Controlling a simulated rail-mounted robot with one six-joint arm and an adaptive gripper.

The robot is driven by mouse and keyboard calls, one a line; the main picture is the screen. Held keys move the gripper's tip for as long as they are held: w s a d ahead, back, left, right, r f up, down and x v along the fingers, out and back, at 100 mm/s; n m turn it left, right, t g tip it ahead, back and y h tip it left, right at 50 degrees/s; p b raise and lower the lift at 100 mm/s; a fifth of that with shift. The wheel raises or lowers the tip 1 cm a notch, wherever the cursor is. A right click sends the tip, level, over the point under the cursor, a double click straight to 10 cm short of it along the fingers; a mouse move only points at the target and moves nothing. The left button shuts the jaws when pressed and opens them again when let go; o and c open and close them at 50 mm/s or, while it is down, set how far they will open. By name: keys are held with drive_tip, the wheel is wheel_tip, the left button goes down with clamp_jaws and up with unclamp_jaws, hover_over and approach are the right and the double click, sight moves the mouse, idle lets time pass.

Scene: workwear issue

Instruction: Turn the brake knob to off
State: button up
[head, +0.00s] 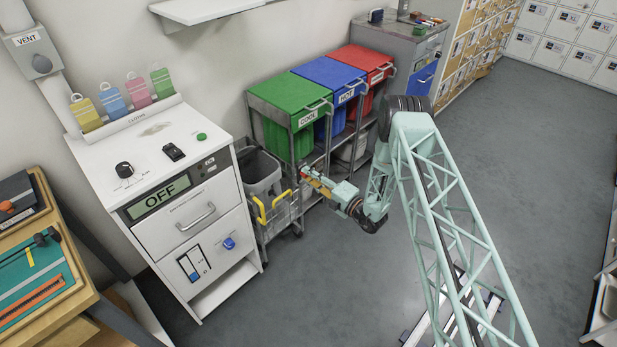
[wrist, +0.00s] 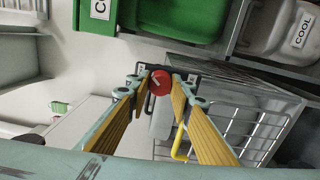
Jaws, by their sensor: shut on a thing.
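A round red knob (wrist: 160,82) with a pale pointer line sits on a dark mount in the middle of the wrist view. My gripper (wrist: 161,88) is shut on it, one yellow-padded finger on each side. No lettering can be read around the knob, so I cannot tell which setting it points to. In the head view my gripper (head: 306,174) is at the upper right corner of a grey wire cart (head: 287,214), below the green bin. The knob is too small there to make out clearly.
A white cabinet (head: 184,232) with an OFF display (head: 160,196) stands left of the cart. Green (head: 291,103), blue (head: 325,76) and red (head: 357,66) bins stand on a rack behind my gripper. A yellow handle (head: 260,209) is on the cart's front.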

drive_tip(key=shift+m, duration=0.4)
drive_tip(key=o, duration=0.8)
drive_tip(key=shift+o, duration=0.2)
drive_tip(key=shift+d, duration=0.1)
drive_tip(key=v, duration=1.1)
drive_tip(key=shift+s+d, duration=0.3)
